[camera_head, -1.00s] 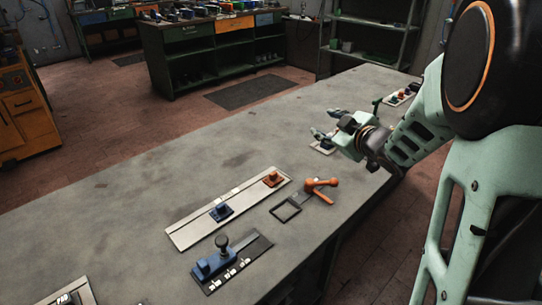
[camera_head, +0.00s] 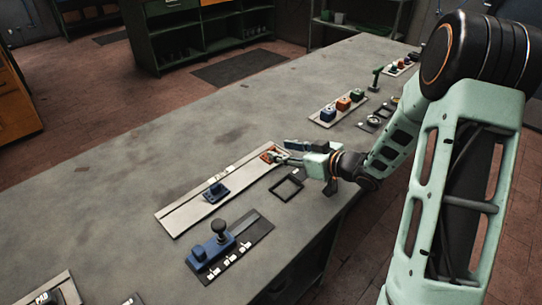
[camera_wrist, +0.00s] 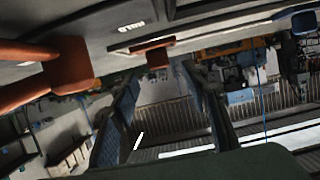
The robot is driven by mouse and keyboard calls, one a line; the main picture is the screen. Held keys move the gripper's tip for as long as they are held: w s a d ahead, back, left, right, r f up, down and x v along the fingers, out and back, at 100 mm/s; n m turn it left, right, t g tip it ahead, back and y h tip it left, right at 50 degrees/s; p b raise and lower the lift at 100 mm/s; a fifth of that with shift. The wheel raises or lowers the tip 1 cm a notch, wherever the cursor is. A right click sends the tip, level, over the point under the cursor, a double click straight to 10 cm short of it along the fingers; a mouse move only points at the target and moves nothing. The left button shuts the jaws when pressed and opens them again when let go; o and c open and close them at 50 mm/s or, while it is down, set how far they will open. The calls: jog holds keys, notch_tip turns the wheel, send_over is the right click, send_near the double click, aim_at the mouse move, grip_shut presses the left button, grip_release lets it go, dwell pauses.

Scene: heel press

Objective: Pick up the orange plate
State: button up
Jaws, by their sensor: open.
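The orange plate (camera_head: 268,154) sits at the far right end of the long pale strip (camera_head: 185,212) on the bench, partly hidden by my gripper. My gripper (camera_head: 286,152) is open and low over the bench, its fingers pointing left at the orange plate. In the wrist view the orange plate (camera_wrist: 153,52) shows just past the two fingertips, between their lines. Nothing is seen between the fingers. I cannot tell whether a fingertip touches the plate.
An orange handle (camera_wrist: 70,68) lies close beside the fingers in the wrist view. A dark square frame (camera_head: 287,188) lies below my gripper. A blue block (camera_head: 217,191) sits on the strip; a blue knobbed device (camera_head: 212,252) stands nearer. Colored blocks (camera_head: 343,103) stand farther back.

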aim_at(272, 148)
jog(key=shift+b+x, duration=0.45)
jog(key=shift+x, duration=2.35)
jog(key=shift+c, duration=0.6)
grip_shut()
